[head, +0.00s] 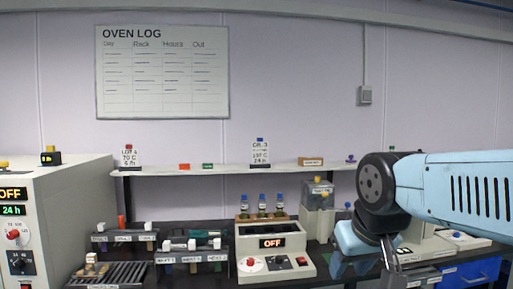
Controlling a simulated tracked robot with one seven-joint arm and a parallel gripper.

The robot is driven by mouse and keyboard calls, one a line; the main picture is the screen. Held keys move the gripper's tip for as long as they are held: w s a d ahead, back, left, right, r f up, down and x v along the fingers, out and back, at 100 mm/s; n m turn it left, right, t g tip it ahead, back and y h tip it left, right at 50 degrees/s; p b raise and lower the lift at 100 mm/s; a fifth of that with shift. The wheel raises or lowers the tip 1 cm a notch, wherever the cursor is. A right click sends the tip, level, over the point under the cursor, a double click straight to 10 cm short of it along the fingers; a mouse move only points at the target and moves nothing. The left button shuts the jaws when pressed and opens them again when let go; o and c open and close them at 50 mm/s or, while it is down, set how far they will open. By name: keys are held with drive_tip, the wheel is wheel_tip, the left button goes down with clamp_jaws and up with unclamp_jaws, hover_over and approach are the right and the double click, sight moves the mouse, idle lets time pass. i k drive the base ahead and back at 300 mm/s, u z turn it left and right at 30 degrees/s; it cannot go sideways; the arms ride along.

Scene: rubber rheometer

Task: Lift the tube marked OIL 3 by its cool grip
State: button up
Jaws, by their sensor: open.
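Three tubes or bottles with blue caps (262,204) stand upright in a row in a wooden-looking rack, behind a beige block heater (270,247) whose display reads OFF. Their labels are too small to read, so I cannot tell which one is OIL 3. A card (260,152) on the shelf above appears to read OIL 3, 150 C, 24 h. My gripper (390,262) is at the right, low over the bench, to the right of the heater and apart from the tubes. It is open and seems empty; its fingers show only partly below my wrist.
A beige oven (62,215) with an OFF display fills the left side. Racks (192,257) with pale-ended pieces stand left of the heater. A grey box-shaped unit (318,216) stands right of the tubes. A long white shelf (225,167) runs above the bench.

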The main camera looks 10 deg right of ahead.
sight(279, 204)
drive_tip(key=u, duration=0.05)
drive_tip(key=i, duration=0.85)
drive_tip(key=z, duration=0.05)
